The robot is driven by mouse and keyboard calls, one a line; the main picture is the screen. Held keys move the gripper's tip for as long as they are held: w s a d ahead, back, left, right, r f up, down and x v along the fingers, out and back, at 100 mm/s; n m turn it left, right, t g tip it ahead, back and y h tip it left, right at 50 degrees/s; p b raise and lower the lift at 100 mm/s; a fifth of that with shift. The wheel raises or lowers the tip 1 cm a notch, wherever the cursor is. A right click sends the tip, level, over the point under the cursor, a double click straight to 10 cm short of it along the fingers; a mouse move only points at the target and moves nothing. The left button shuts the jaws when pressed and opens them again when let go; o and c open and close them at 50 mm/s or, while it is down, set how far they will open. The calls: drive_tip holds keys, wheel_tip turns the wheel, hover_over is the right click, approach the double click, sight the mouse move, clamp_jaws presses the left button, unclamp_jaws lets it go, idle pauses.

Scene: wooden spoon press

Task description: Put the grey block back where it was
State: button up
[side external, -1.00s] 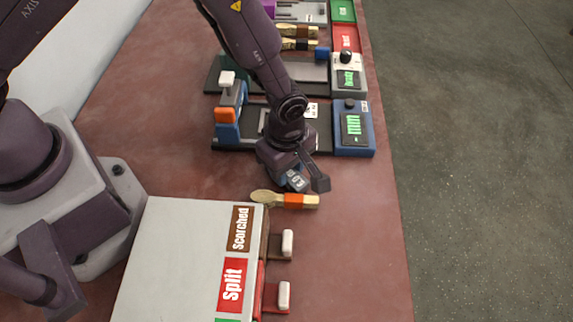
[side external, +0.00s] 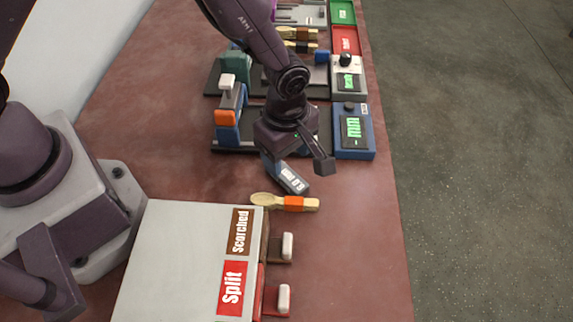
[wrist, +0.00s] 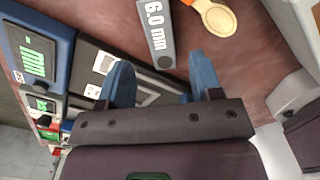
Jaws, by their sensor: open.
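The grey block (side external: 291,180), marked "6.0 mm" in the wrist view (wrist: 154,32), lies flat on the red-brown table. It is between the wooden spoon (side external: 285,202) and the blue gauge station. My gripper (side external: 279,163) is just above it. In the wrist view my gripper (wrist: 161,80) has its two blue fingers spread wide with nothing held. The block's near end lies beyond and between the fingertips in that view, apart from both. The spoon, with its orange band, lies beside the block and shows in part in the wrist view (wrist: 215,17).
A blue display box (side external: 353,130) and an orange-topped clamp (side external: 228,120) stand on a dark base behind my gripper. The pale cabinet (side external: 180,255) with "Scorched" and "Split" labels and white-handled drawers is in front. The table at right is clear.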

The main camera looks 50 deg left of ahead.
wheel_tip(320, 180, up, 7)
wheel_tip(320, 180, up, 8)
drive_tip(key=m+t+h, duration=0.1)
drive_tip(key=m, duration=0.3)
hover_over(286, 174)
drive_tip(key=a, duration=0.4)
drive_tip(key=s+a+r+m+t, duration=0.1)
drive_tip(key=s+a+r+m, duration=0.25)
drive_tip(key=a+r, duration=0.2)
drive_tip(key=s+a+r+m+t+y, duration=0.1)
drive_tip(key=s+a+r+m+t, duration=0.2)
drive_tip(key=s+a+r+m, duration=0.5)
drive_tip(key=shift+s+r+m+t, duration=0.15)
drive_tip(key=shift+s+m+t, duration=0.15)
drive_tip(key=shift+s+m, duration=1.05)
